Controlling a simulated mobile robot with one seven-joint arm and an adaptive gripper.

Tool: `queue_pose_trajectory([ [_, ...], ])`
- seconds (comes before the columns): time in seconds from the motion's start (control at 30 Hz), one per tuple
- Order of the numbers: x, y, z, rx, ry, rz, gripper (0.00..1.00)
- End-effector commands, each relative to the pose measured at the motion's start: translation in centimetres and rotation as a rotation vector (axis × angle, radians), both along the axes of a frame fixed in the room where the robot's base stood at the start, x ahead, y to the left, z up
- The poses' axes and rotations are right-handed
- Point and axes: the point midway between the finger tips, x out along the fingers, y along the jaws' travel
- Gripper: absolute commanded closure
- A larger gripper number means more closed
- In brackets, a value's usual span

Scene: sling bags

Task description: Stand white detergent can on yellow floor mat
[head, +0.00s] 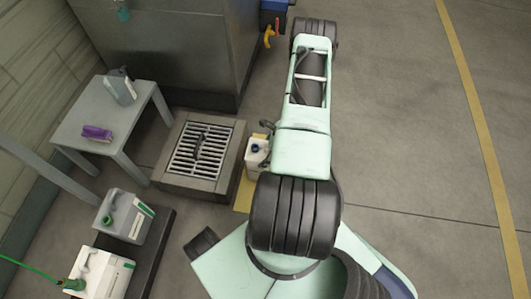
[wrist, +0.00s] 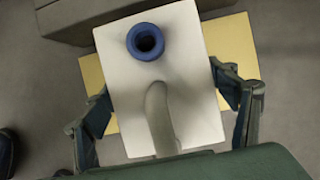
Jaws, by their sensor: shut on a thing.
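The white detergent can (wrist: 187,65) has a blue neck and a moulded handle; I see its top from above in the wrist view, and it looks upright. It also shows in the head view (head: 256,158), partly behind my arm. My gripper (wrist: 163,88) is shut on the can, one finger on each side. The yellow floor mat (wrist: 237,45) lies under the can and shows on both sides of it. In the head view a strip of the mat (head: 243,196) shows beside my arm. I cannot tell whether the can's base touches the mat.
A framed floor grate (head: 202,150) is just left of the mat. A grey table (head: 78,118) with a grey can (head: 120,88) and a purple item (head: 97,133) stands farther left. Two jugs (head: 124,215) (head: 100,274) are at lower left. Floor to the right is clear.

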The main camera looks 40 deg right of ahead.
Motion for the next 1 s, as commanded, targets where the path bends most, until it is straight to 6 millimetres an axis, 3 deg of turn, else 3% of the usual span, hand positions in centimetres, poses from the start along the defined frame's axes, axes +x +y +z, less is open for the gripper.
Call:
queue_pose_trajectory([
  [0.23, 0.0, 0.0, -0.2, 0.001, -0.001, 0.0, 0.7],
  [0.27, 0.0, 0.0, -0.2, 0.0, 0.0, 0.0, 0.2],
  [0.4, 0.0, 0.0, -0.1, 0.0, 0.0, 0.0, 0.05],
  [0.77, 0.0, 0.0, 0.3, 0.0, 0.0, 0.0, 0.04],
  [1.0, -1.1, -1.0, 4.1, -0.002, 0.0, -0.002, 0.04],
])
